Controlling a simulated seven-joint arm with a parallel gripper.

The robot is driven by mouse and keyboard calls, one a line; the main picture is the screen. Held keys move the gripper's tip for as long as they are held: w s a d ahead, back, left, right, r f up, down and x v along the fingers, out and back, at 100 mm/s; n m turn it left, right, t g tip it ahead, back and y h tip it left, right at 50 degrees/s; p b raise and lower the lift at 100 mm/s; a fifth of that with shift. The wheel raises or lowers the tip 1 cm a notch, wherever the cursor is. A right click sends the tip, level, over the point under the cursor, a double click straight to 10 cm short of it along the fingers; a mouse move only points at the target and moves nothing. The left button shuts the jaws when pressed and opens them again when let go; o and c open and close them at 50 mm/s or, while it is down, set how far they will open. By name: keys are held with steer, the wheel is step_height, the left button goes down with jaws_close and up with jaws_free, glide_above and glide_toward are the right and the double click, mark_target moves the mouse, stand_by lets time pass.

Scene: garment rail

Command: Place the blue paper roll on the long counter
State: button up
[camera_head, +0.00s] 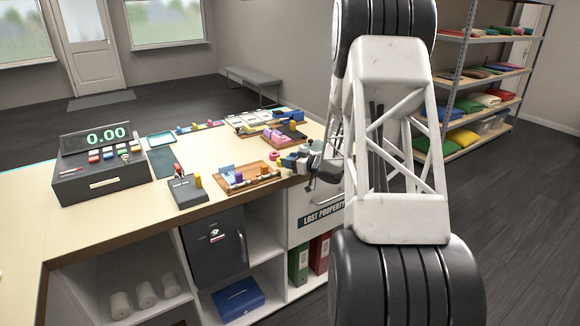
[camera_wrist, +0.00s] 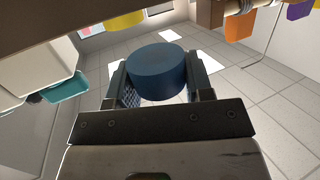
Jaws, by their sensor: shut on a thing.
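In the wrist view my gripper (camera_wrist: 157,80) is shut on the blue paper roll (camera_wrist: 156,66), a dark blue cylinder with its round end towards the camera. One finger is on each side of it. In the head view the gripper (camera_head: 322,165) is partly hidden behind my arm, by the right end of the long counter (camera_head: 110,215). I cannot clearly make out the roll in that view. The counter has a cream top and open shelves below.
A till (camera_head: 98,165), a dark card reader (camera_head: 187,192) and wooden trays (camera_head: 248,180) with small coloured items stand on the counter. The front left of its top is bare. A shelf rack (camera_head: 470,95) with folded cloths is at the right, and a bench (camera_head: 250,80) at the back.

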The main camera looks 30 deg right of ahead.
mark_target(290, 171)
stand_by(0.3)
steer(key=shift+w+d, duration=0.35)
steer(key=shift+w, duration=0.4)
steer(key=shift+f, duration=1.6)
steer(key=shift+f, duration=0.2)
steer(key=o, duration=0.9)
steer(key=v, duration=0.7)
steer(key=shift+s, duration=0.35)
steer(key=shift+d+r, duration=0.1)
steer(key=shift+d, duration=0.05)
